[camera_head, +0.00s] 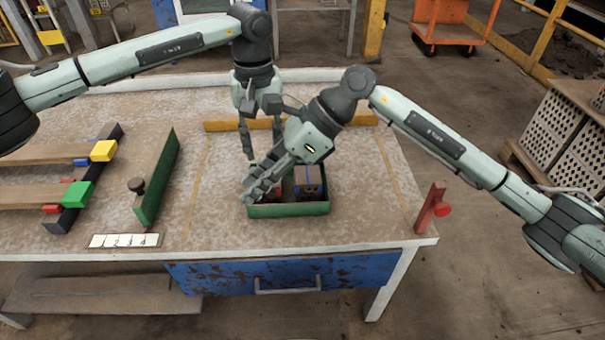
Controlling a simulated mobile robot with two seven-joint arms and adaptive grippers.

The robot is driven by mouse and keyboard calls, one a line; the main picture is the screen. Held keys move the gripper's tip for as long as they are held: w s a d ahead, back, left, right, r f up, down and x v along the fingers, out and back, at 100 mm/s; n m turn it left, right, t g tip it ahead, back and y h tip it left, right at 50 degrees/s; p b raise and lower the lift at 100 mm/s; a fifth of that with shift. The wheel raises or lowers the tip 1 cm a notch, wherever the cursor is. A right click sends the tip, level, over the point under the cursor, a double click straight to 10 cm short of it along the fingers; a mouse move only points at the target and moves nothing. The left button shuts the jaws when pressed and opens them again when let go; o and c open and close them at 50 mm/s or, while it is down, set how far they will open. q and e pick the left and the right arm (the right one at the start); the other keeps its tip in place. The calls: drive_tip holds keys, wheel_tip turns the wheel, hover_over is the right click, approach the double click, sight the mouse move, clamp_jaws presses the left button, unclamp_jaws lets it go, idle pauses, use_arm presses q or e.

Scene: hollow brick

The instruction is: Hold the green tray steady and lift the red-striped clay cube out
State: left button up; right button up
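The green tray (292,209) stands on the worktable near its front edge. A dark brown cube with a blue stripe (309,182) sits in its right part. A reddish patch (248,181) shows at the tray's left end, mostly hidden behind my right gripper; I cannot tell whether it is the red-striped clay cube. My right gripper (260,187) reaches down over the tray's left part, its fingers across the reddish patch; whether they grip anything is unclear. My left gripper (262,145) points down behind the tray, its fingers apart and empty.
A green-faced board with a dark knob (156,178) stands left of the tray. A rack with yellow, green, red and blue blocks (82,180) is farther left. A numbered white strip (124,240) lies in front. A red clamp (431,207) is at the right table edge.

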sight(288, 204)
drive_tip(key=w+d+f+h, duration=0.1)
drive_tip(key=d, duration=0.1)
drive_tip(key=w+d+f+t+h, duration=0.1)
drive_tip(key=w+d+f+h, duration=0.1)
drive_tip(key=d, duration=0.1)
drive_tip(key=w+d+f+h, duration=0.1)
drive_tip(key=d+f, duration=0.1)
drive_tip(key=d, duration=0.1)
drive_tip(key=shift+w+n, duration=0.3)
drive_tip(key=x, duration=0.7)
drive_tip(key=shift+w+f, duration=0.1)
drive_tip(key=shift+f, duration=0.05)
drive_tip(key=shift+c, duration=0.4)
clamp_jaws()
